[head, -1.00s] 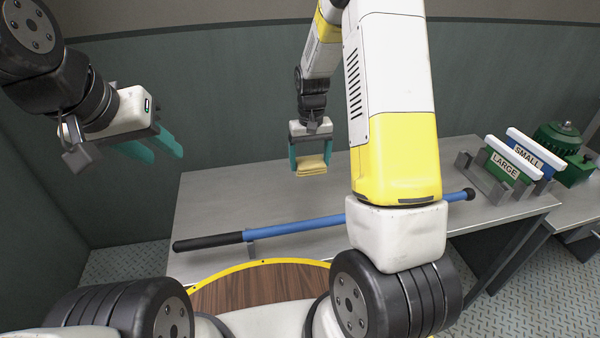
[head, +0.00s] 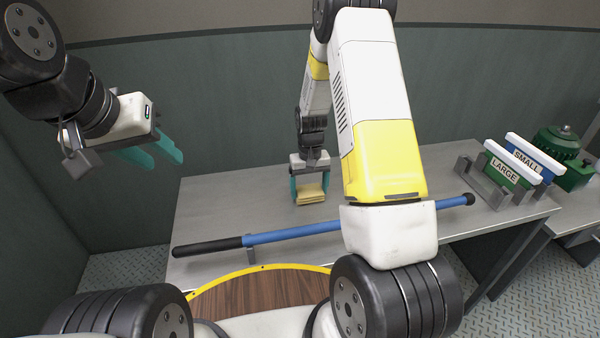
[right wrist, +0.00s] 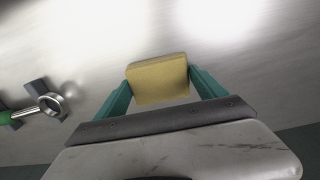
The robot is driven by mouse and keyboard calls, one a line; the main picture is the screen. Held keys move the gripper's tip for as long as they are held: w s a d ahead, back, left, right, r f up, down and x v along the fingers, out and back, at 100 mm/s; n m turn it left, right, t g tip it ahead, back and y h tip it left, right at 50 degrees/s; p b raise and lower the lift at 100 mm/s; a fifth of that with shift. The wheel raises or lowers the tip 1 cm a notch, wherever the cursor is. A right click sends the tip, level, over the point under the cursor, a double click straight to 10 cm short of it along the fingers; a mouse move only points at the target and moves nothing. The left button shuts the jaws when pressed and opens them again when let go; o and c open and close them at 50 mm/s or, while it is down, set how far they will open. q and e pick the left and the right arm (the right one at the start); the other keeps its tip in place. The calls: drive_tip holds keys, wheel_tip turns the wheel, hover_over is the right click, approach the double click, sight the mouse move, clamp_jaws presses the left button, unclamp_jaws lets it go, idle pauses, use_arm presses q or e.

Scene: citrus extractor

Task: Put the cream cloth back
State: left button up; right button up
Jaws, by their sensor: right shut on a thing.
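The cream cloth (head: 311,194) is a folded yellowish block. My right gripper (head: 310,190) is shut on it, with a teal finger on each side, over the grey metal table (head: 215,205). In the right wrist view the cloth (right wrist: 158,80) sits between the fingertips of my right gripper (right wrist: 160,88). It is low over the table; I cannot tell whether it touches. My left gripper (head: 158,156) is open and empty in the air at the left, its two teal fingers apart.
A blue bar with black ends (head: 295,231) lies across the table's front on a bracket. Signs marked LARGE (head: 505,168) and SMALL (head: 535,157) stand in a rack at the right, near a green machine (head: 562,150). A metal ring tool (right wrist: 48,106) shows in the right wrist view.

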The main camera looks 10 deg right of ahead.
drive_tip(key=o, duration=1.1)
drive_tip(key=shift+f, duration=0.15)
wheel_tip(320, 180, up, 12)
drive_tip(key=s, duration=0.1)
wheel_tip(320, 180, up, 11)
drive_tip(key=t+y, duration=0.1)
drive_tip(key=t, duration=0.1)
hover_over(310, 193)
drive_tip(key=s, duration=0.6)
drive_tip(key=s+r+t, duration=0.1)
drive_tip(key=s+r, duration=0.2)
drive_tip(key=s, duration=0.2)
drive_tip(key=s+a+r+t, duration=0.1)
drive_tip(key=s+r, duration=0.3)
drive_tip(key=s, duration=0.2)
drive_tip(key=s+a+r+t+y, duration=0.1)
drive_tip(key=s+r+t, duration=0.1)
drive_tip(key=s, duration=0.4)
drive_tip(key=shift+a+r, duration=0.2)
drive_tip(key=shift+r, duration=0.6)
